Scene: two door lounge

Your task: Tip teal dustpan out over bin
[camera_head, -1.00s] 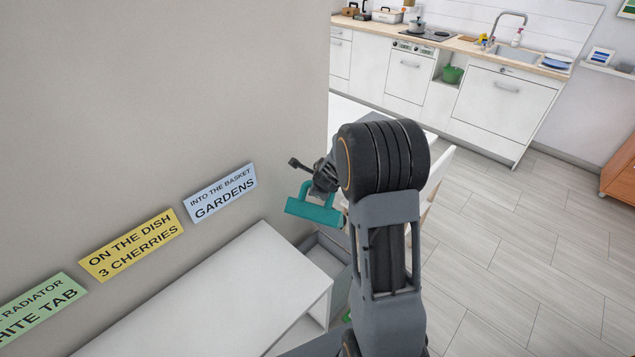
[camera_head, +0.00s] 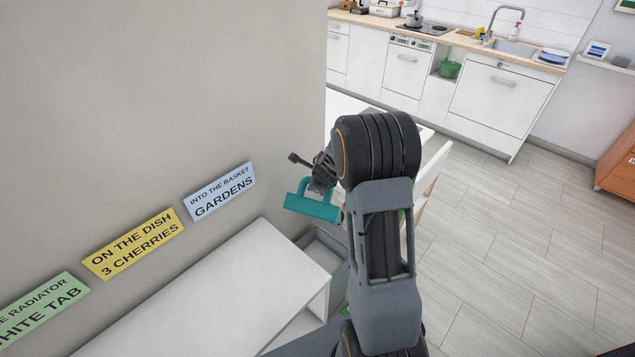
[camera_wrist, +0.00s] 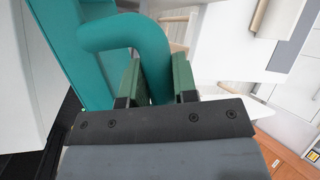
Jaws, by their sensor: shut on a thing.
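The teal dustpan (camera_head: 312,206) hangs from my gripper (camera_head: 326,172), left of my arm and in front of the wall. In the wrist view the dustpan's curved handle (camera_wrist: 130,35) passes between the two green finger pads of my gripper (camera_wrist: 158,82), which is shut on it. Part of the dustpan's pan is hidden, and I cannot see its contents. A grey open-topped box (camera_head: 322,250), possibly the bin, stands below the dustpan, partly hidden by my arm and the white bench.
A white bench (camera_head: 225,290) runs along the wall under several coloured signs, including a yellow one (camera_head: 133,243). A white table and chair (camera_head: 428,180) stand behind my arm. Kitchen cabinets (camera_head: 500,95) line the back. Tiled floor (camera_head: 500,250) on the right is clear.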

